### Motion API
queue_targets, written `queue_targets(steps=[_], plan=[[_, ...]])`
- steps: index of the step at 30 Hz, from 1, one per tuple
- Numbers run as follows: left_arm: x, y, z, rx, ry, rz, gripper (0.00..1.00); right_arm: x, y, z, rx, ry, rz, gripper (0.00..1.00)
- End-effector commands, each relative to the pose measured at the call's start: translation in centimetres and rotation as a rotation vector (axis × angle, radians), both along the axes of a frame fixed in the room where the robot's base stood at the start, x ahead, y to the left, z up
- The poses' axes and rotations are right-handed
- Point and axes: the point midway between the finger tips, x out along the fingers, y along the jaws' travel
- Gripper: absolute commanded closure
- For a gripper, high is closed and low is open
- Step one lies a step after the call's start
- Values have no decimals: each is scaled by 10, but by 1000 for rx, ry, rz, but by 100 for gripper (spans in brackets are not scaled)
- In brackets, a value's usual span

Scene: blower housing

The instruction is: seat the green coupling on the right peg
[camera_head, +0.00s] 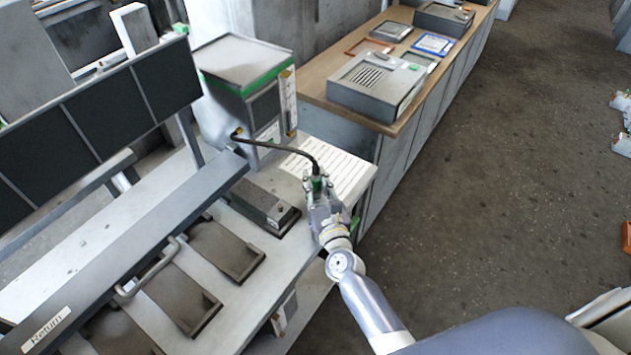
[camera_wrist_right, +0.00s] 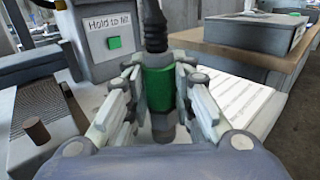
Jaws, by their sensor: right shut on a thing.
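The green coupling (camera_head: 317,185) is on the end of a black hose that arches from the grey machine. My right gripper (camera_head: 316,178) is shut on it, with a finger on each side; the coupling (camera_wrist_right: 159,88) stands about upright in the wrist view, hose at its top. A short brown peg (camera_wrist_right: 37,131) stands at the lower left of the wrist view, on a dark ribbed block (camera_wrist_right: 52,112), left of and apart from the coupling. I cannot tell whether it is the right peg; no second peg is clear. My left gripper is not in view.
The grey machine (camera_head: 243,62) has a "Hold to fill" label (camera_wrist_right: 109,22) and a green button (camera_wrist_right: 114,43). A white lined sheet (camera_head: 325,163) lies beside the gripper. A long dark bar marked "Return" (camera_head: 46,329) crosses the left bench. A wooden counter (camera_head: 318,80) stands behind.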

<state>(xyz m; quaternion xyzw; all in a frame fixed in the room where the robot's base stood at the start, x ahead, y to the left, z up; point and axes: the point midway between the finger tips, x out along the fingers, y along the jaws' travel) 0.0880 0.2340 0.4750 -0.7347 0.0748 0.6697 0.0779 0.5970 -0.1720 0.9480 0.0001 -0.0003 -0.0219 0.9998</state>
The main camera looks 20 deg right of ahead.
Motion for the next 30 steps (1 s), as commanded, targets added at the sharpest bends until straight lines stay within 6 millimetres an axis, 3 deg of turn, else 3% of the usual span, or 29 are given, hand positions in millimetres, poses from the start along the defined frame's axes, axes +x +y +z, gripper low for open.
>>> queue_targets(steps=[11, 12, 15, 25, 30], plan=[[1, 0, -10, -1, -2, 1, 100, 0, 0, -9, 0, -2, 0, 100], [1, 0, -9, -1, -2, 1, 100, 0, 0, -8, 0, -2, 0, 71], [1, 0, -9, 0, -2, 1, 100, 0, 0, -8, 0, -2, 0, 54], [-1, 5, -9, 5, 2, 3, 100, -1, 0, -9, 0, 1, 0, 54], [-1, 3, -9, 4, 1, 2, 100, -16, 0, -10, -1, 2, 0, 54]])
